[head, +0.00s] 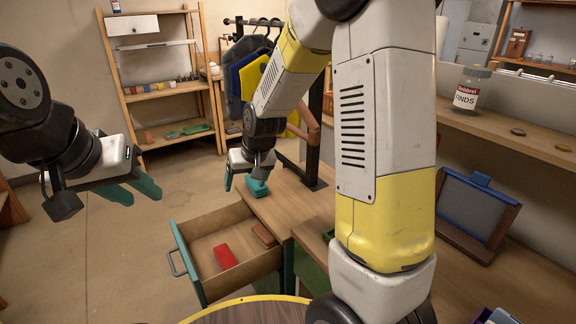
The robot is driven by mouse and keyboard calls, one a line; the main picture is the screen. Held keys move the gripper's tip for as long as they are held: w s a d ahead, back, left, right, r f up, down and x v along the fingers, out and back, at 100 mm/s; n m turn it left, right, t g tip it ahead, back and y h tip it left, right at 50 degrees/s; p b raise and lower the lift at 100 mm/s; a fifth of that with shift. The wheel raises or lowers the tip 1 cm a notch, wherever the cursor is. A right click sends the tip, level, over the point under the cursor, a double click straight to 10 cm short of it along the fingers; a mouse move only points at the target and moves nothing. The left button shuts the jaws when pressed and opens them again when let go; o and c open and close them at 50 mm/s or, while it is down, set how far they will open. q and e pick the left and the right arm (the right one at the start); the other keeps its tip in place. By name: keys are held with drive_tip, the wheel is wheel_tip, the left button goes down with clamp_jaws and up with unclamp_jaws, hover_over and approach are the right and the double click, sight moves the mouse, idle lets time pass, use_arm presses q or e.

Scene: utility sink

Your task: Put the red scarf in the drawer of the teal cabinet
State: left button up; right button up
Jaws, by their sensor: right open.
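The drawer (184,247) of the teal cabinet (289,266) is pulled open, its grey handle facing left. A small folded red item, seemingly the red scarf (226,256), lies on the drawer's floor. A brown block-like item (264,235) lies beside it, toward the back right. My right gripper (243,184) is open above the cabinet top's far end, behind the drawer, with no red cloth in it. My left gripper (140,192) hangs over the floor, left of the drawer, its teal fingers apart and empty. My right arm hides part of the cabinet and worktop.
A clothes rack with dark and yellow garments (249,75) stands behind my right gripper. A wooden shelf (160,88) stands at the back left. On the right are a shelf with a labelled jar (468,88) and a blue-framed panel (475,210). The floor left of the drawer is clear.

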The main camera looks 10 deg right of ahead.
drive_tip(key=s+d+r, duration=0.4)
drive_tip(key=s+r, duration=0.4)
drive_tip(key=s, duration=0.3)
drive_tip(key=s+d+r+m+t, duration=0.1)
drive_tip(key=s+d+r, duration=0.4)
drive_tip(key=s+r, duration=0.3)
drive_tip(key=s, duration=0.4)
drive_tip(key=shift+d+r, duration=0.2)
drive_tip(key=shift+s, duration=0.1)
